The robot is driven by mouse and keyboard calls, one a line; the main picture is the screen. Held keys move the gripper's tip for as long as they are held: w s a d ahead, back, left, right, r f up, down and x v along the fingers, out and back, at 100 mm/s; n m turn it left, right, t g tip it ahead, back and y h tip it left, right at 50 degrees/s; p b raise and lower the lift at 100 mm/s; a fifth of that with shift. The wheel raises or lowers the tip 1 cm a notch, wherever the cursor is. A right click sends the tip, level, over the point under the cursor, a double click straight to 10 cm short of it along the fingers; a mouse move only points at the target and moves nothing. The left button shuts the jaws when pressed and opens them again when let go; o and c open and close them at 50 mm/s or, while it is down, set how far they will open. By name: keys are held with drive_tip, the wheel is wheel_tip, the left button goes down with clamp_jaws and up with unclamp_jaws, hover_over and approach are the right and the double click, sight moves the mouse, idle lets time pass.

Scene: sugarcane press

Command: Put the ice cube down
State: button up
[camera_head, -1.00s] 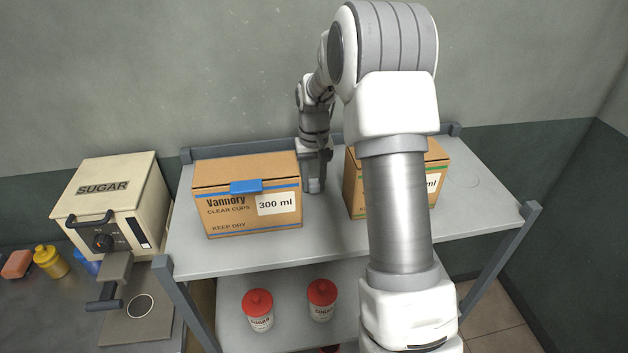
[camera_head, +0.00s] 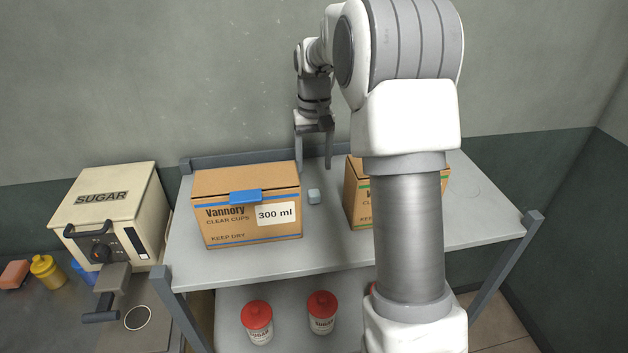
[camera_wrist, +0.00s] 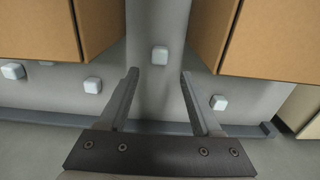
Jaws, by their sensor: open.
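A small pale ice cube (camera_head: 314,196) rests on the grey shelf top (camera_head: 330,222) in the gap between two cardboard boxes. In the wrist view a cube (camera_wrist: 159,55) lies on the surface between the boxes, just beyond my fingertips. My gripper (camera_head: 314,166) is above and behind the cube in the head view, fingers pointing down, open and apart from it. In the wrist view my gripper (camera_wrist: 159,75) shows both fingers spread with nothing between them. Other similar cubes (camera_wrist: 92,85) (camera_wrist: 218,102) lie on either side, behind the boxes, hidden from the head view.
The Vannory 300 ml cup box (camera_head: 248,205) stands left of the gap. A second box (camera_head: 357,193) stands right, partly behind my arm. A back rail (camera_head: 240,158) edges the shelf. Sugar jars (camera_head: 257,322) are on the shelf below. A SUGAR machine (camera_head: 110,215) is at left.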

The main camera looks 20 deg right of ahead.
drive_tip(key=shift+r, duration=1.5)
drive_tip(key=s+a+r+n+t+b, duration=0.1)
drive_tip(key=s+a+r, duration=0.25)
drive_tip(key=s, duration=0.35)
drive_tip(key=s+a+r+t, duration=0.2)
drive_tip(key=s+a+r, duration=0.15)
drive_tip(key=s, duration=0.25)
drive_tip(key=s+a+f+t+b, duration=0.1)
drive_tip(key=s+f, duration=0.1)
drive_tip(key=s, duration=0.6)
drive_tip(key=s+a+f+n+t, duration=0.1)
drive_tip(key=s+a+f, duration=0.1)
drive_tip(key=s, duration=0.5)
drive_tip(key=shift+s+a+t+b, duration=0.2)
drive_tip(key=shift+s+t+b, duration=0.1)
drive_tip(key=shift+s+b, duration=0.1)
drive_tip(key=shift+c, duration=1.3)
drive_tip(key=shift+d, duration=0.1)
drive_tip(key=shift+d, duration=0.1)
